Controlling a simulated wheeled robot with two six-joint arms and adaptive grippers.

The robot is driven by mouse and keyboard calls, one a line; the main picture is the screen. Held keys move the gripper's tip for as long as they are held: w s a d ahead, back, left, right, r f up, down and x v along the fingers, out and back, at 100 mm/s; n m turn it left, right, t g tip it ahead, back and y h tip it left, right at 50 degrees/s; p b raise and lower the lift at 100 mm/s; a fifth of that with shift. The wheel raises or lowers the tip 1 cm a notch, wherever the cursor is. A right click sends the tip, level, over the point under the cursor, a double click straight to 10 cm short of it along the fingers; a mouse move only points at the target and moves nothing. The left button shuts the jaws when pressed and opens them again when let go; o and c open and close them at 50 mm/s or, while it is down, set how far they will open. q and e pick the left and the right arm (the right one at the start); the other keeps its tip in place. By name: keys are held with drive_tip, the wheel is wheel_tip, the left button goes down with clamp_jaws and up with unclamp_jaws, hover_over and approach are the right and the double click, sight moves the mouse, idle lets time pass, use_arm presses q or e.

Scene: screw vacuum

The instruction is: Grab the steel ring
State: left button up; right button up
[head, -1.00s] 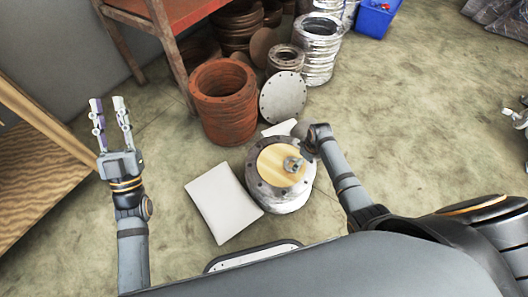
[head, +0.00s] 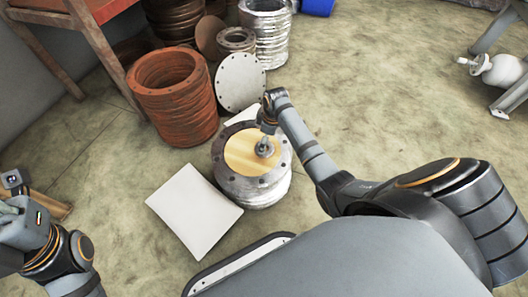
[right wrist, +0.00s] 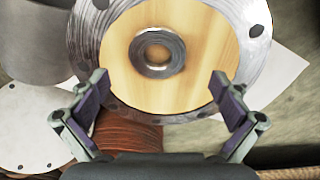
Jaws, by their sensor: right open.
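The steel ring (right wrist: 157,52) lies on a round wooden disc (right wrist: 115,70) in the right wrist view. The disc rests on top of a stack of silver flanges, whose side (head: 265,192) shows in the head view. There the ring (head: 264,148) is small and partly covered by my right gripper (head: 267,128). In the right wrist view my right gripper (right wrist: 160,103) is open and empty, its fingers either side of the ring's line and apart from it. My left gripper is at the left edge of the head view, and its fingertips are out of frame.
White sheets (head: 195,212) lie on the floor beside the stack. A rust-red flange stack (head: 176,98), a grey disc (head: 240,82) and more silver flanges (head: 264,35) stand behind. A red table (head: 95,12) is at the upper left.

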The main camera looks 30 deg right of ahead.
drive_tip(key=f+b, duration=0.5)
drive_tip(key=shift+w+a, duration=0.15)
drive_tip(key=shift+w, duration=0.25)
drive_tip(key=shift+f, duration=0.1)
drive_tip(key=c, duration=1.7)
